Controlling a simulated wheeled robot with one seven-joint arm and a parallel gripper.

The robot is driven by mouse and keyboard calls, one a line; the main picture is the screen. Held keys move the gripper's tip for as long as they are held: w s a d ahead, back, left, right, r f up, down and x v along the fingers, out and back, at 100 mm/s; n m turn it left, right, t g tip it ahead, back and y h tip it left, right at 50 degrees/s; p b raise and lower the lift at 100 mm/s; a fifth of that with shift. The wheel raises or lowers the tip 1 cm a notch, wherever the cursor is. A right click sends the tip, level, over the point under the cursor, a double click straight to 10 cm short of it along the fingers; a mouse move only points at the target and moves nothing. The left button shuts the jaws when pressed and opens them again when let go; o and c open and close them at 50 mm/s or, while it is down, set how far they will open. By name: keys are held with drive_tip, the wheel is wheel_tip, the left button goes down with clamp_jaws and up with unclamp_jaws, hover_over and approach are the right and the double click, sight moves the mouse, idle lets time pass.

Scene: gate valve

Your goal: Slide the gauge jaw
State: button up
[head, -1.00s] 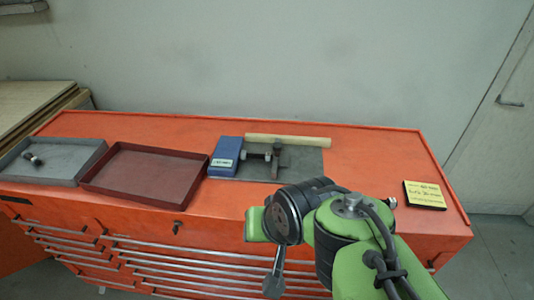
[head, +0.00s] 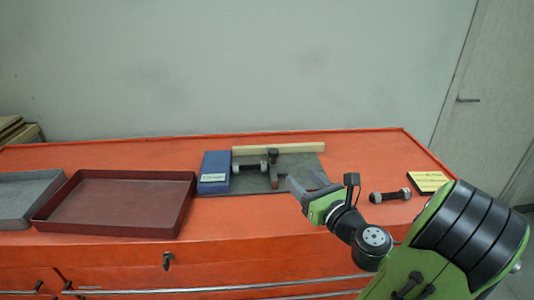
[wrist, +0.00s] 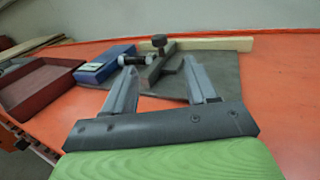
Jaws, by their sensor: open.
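The gauge is a dark grey plate (head: 300,165) on the orange cabinet top, with a blue labelled block (head: 215,172) at its left end. The gauge jaw (head: 272,168) is a dark upright bar with a knob (wrist: 159,41), right of the block. A bolt (head: 249,167) lies between block and jaw; I cannot tell whether it touches both. My gripper (head: 308,181) is open and empty, just right of and in front of the jaw. In the wrist view the jaw (wrist: 158,66) shows beyond and between the fingertips, apart from them.
A pale wooden strip (head: 280,149) runs along the plate's back edge. A red tray (head: 115,202) and a grey tray (head: 28,197) stand at left. Another bolt (head: 390,196) and a yellow card (head: 428,181) lie at right. The wall rises behind the cabinet.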

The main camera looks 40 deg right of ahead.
sight(276, 154)
drive_tip(key=p+x, duration=0.3)
drive_tip(key=x, duration=1.2)
drive_tip(key=shift+w+a+f, duration=0.15)
drive_tip(key=shift+f, duration=0.05)
drive_tip(key=shift+c, duration=0.4)
clamp_jaws()
